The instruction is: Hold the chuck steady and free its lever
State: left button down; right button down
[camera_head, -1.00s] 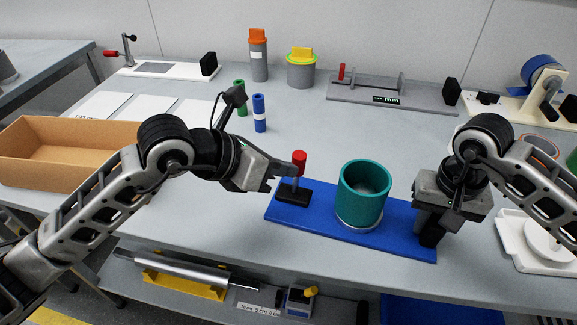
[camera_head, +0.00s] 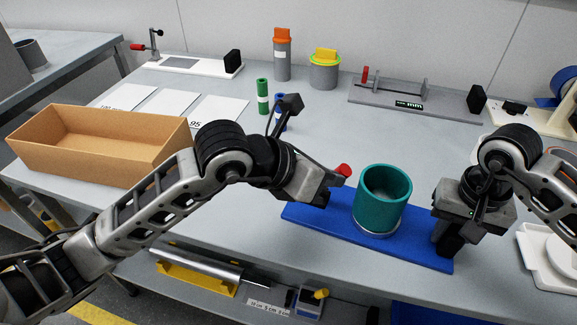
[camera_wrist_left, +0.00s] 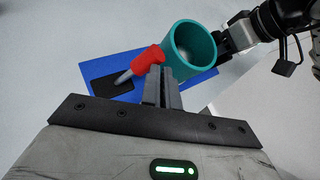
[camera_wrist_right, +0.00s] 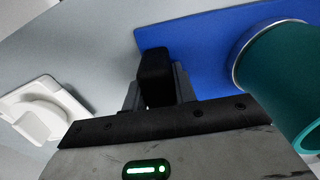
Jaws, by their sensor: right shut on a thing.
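The chuck is a blue base plate (camera_head: 410,246) bearing a teal cup (camera_head: 383,200) on a pale ring. Its red-handled lever shows its red tip (camera_head: 343,170) in the head view, beyond my left gripper (camera_head: 335,183). The left wrist view shows the red handle (camera_wrist_left: 147,62) leaning from its black block (camera_wrist_left: 112,87) towards the cup. The left fingers (camera_wrist_left: 163,88) look shut, beside the handle; contact is unclear. My right gripper (camera_wrist_right: 157,90) is shut on the black block (camera_wrist_right: 154,75) at the plate's right end.
A cardboard box (camera_head: 100,165) stands at the left. A green cylinder (camera_head: 262,96) and a blue cylinder (camera_head: 281,124) stand behind my left arm. A white fixture (camera_head: 545,258) is at the far right.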

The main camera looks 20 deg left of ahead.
pick_arm(q)
jog(key=shift+s+d+f, duration=0.1)
jog(key=shift+s+d, duration=0.05)
pick_arm(e)
jog(key=shift+s+a+f, duration=0.15)
pick_arm(q)
jog(key=r+v, duration=0.1)
jog(key=v, duration=1.2)
jog(key=shift+w+d, duration=0.25)
jog(key=shift+d, duration=0.1)
pick_arm(e)
jog(key=c, duration=1)
grip_release()
jog(key=shift+c, duration=0.2)
pick_arm(q)
jog(key=shift+w, duration=0.1)
